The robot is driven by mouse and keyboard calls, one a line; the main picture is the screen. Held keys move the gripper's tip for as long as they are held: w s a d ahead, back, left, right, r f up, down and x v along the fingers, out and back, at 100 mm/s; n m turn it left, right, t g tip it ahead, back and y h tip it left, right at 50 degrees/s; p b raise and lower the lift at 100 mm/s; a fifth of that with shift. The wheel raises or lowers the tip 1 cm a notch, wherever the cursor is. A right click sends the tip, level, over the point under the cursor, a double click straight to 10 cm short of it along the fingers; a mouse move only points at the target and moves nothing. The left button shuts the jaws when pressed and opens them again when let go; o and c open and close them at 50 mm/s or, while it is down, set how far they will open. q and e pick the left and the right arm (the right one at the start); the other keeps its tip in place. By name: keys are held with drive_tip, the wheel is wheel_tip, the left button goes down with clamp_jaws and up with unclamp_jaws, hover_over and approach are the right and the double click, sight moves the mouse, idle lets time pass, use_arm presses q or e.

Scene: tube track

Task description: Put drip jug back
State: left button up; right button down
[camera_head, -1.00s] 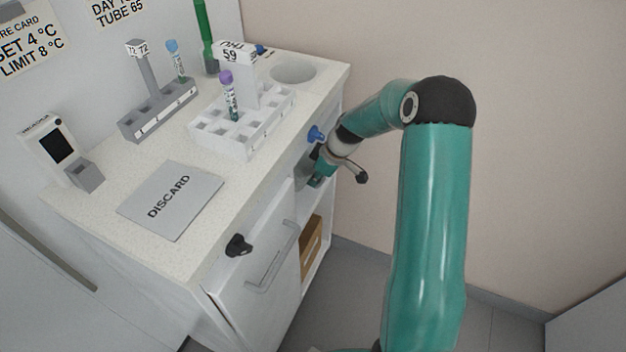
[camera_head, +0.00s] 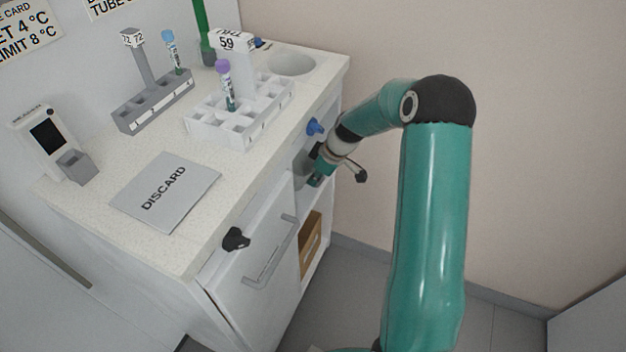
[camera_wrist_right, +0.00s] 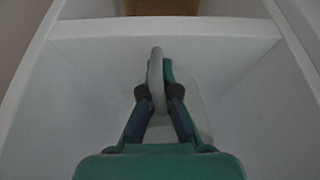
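My right gripper (camera_head: 318,178) reaches into the open compartment (camera_head: 301,165) in the upper front of the white cabinet. In the right wrist view the gripper (camera_wrist_right: 158,100) has its dark fingers closed around an upright grey handle (camera_wrist_right: 157,72). A pale, rounded body behind the fingers, seemingly the drip jug (camera_wrist_right: 196,105), shows partly; the rest is hidden by the gripper. I cannot tell whether the jug touches the compartment floor. In the head view the jug is not clearly seen. My left gripper is not in view.
A blue tap (camera_head: 315,127) sits on the cabinet front just above my right gripper. The countertop bears a white tube rack (camera_head: 247,128), a grey rack (camera_head: 150,112), a DISCARD mat (camera_head: 168,190) and a round basin (camera_head: 291,64). A cabinet door (camera_head: 250,275) has a black knob.

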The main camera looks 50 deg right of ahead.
drive_tip(key=shift+f, duration=0.15)
drive_tip(key=c, duration=1.9)
unclamp_jaws()
drive_tip(key=o, duration=0.5)
drive_tip(key=shift+o, duration=0.8)
drive_tip(key=v, duration=1.2)
